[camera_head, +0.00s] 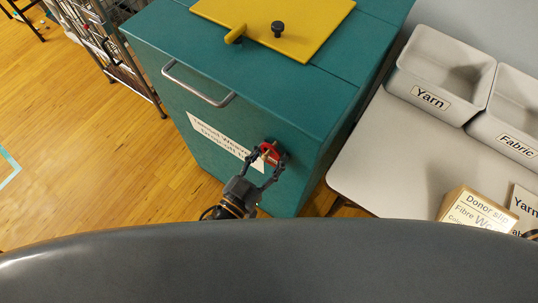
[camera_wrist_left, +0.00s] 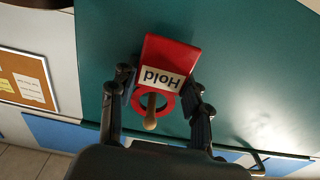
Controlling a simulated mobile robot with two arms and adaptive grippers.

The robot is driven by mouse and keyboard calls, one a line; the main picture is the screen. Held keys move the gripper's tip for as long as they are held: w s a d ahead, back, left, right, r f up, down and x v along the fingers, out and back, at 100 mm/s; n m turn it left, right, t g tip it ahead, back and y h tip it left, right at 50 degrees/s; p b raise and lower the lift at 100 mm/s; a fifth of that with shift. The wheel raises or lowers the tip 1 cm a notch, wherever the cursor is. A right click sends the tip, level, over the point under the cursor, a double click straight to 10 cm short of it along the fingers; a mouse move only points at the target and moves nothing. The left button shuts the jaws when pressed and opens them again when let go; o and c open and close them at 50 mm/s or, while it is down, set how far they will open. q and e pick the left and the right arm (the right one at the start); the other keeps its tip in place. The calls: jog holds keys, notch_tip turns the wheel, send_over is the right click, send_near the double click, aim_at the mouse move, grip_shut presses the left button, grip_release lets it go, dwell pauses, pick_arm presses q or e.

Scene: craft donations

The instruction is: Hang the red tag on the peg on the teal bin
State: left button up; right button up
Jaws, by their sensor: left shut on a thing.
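The red tag (camera_head: 271,155) is at the front face of the teal bin (camera_head: 270,85). In the left wrist view the tag (camera_wrist_left: 170,54) reads "Hold" upside down and has a red ring at its lower end. The wooden peg (camera_wrist_left: 150,122) shows in the ring's opening, its round tip overlapping the ring's lower rim; it appears to pass through the ring. My left gripper (camera_head: 269,158) is shut on the tag, with one finger on each side, as the left wrist view also shows (camera_wrist_left: 161,88).
The bin has a metal handle (camera_head: 198,84), a white sign (camera_head: 222,136) and a yellow lid (camera_head: 285,22) with a dark knob. At right, a pale table (camera_head: 390,150) holds the Yarn tray (camera_head: 443,72), Fabric tray (camera_head: 510,115) and a cardboard box. A wire rack (camera_head: 108,45) stands at left.

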pick_arm(q)
jog(key=o, duration=0.7)
jog(key=shift+f, duration=0.15)
jog(key=shift+o, duration=0.9)
jog(key=shift+w+d, duration=0.2)
jog(key=shift+w, duration=0.05)
jog(key=shift+s+a, duration=0.1)
jog(key=v, duration=1.2)
jog(key=s+a+f+n+g+y+p, duration=0.1)
jog(key=s+a+f+n+g+y, duration=0.25)
jog(key=f, duration=1.05)
jog(key=a+f+g+y+p, duration=0.15)
jog(key=a+f+y, duration=0.35)
jog(key=f, duration=0.9)
jog(key=s+a+f+g+y, duration=0.1)
jog(key=s+a+f+g, duration=0.3)
jog(key=s+f, duration=0.3)
jog(key=s+a+f+n+g+y, duration=0.1)
jog(key=s+a+f+g, duration=0.3)
jog(key=s+f, duration=0.3)
jog(key=shift+s+a+g, duration=0.4)
jog(key=shift+s+a, duration=0.15)
jog(key=shift+s, duration=0.4)
